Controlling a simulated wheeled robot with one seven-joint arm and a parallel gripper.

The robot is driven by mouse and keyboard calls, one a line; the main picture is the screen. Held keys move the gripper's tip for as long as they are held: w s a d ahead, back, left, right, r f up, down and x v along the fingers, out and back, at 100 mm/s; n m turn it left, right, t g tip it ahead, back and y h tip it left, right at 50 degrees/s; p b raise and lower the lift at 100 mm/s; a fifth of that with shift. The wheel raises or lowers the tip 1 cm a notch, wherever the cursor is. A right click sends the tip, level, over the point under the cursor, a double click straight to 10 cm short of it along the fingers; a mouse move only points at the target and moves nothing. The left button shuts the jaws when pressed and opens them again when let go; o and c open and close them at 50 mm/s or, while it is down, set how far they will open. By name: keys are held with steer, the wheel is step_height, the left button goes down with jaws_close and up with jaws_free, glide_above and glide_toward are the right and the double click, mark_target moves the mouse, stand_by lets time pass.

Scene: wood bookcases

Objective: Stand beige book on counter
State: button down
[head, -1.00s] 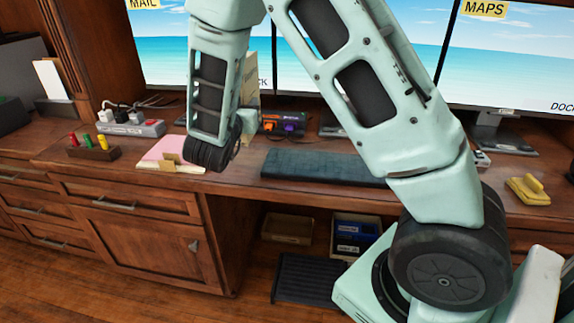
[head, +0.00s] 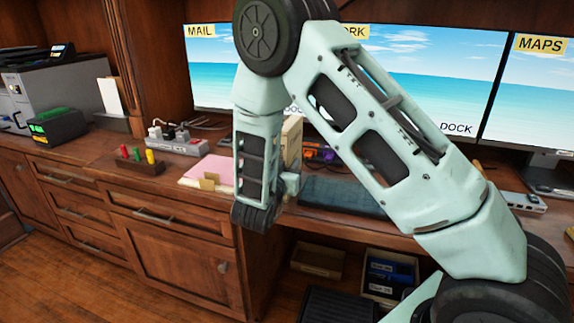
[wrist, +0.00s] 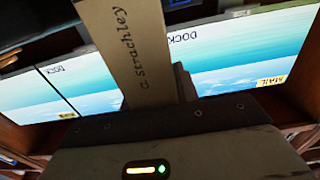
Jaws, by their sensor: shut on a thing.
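The beige book (wrist: 125,45) fills the upper middle of the wrist view, with "a. strachley" written on it. In the head view a part of the beige book (head: 292,138) shows behind my forearm, in front of the screens. My gripper is mostly hidden there by the arm. The wooden counter (head: 110,158) runs across the view, below the held book. I cannot tell how high the book is above it.
Screens (head: 440,85) stand behind. A green-black box (head: 58,126) sits at left. Some counter front shows bare.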

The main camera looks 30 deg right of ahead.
steer(key=shift+f, duration=0.1)
steer(key=c, duration=1.4)
jaws_free()
steer(key=shift+f, duration=0.1)
steer(key=o, duration=0.4)
steer(key=shift+c, duration=0.2)
